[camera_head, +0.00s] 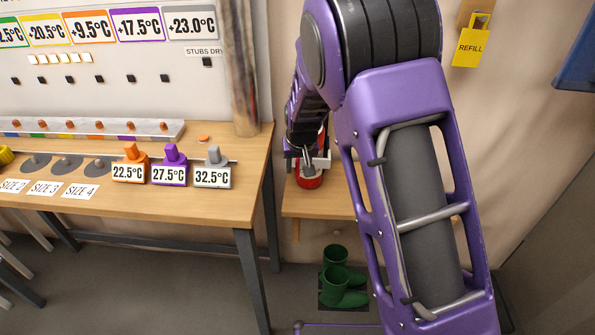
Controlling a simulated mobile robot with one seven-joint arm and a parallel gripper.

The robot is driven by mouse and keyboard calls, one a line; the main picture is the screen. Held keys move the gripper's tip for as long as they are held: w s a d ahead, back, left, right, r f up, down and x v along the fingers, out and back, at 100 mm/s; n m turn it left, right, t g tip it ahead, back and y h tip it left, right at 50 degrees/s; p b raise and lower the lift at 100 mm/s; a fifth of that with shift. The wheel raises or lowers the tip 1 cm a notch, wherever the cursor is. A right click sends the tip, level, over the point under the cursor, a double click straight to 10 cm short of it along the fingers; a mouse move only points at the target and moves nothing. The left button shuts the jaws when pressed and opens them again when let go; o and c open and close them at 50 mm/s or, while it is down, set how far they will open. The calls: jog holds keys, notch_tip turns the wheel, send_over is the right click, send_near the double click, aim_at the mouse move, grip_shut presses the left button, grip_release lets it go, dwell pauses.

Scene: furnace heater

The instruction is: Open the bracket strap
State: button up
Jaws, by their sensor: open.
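My gripper (307,158) is at the far end of my purple arm, low over the small wooden table behind the arm. It is open. A red round object with a grey metal part on top (308,181) is just below the gripper, on the small wooden table. I cannot tell whether the gripper touches it. I cannot make out the bracket strap for certain. It may be part of this red and grey object, or be hidden by my arm, which covers much of the middle and right of the view.
A wooden workbench (215,209) stands at the left, with temperature-labelled blocks in orange (131,155), purple (172,155) and grey (214,160). A metal pipe (243,70) rises at its back right. Green boots (343,285) stand below the small table (290,205). A yellow REFILL sign (470,47) hangs at right.

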jog(key=shift+x, duration=0.9)
jog(key=shift+c, duration=0.2)
grip_shut()
dwell(0.7)
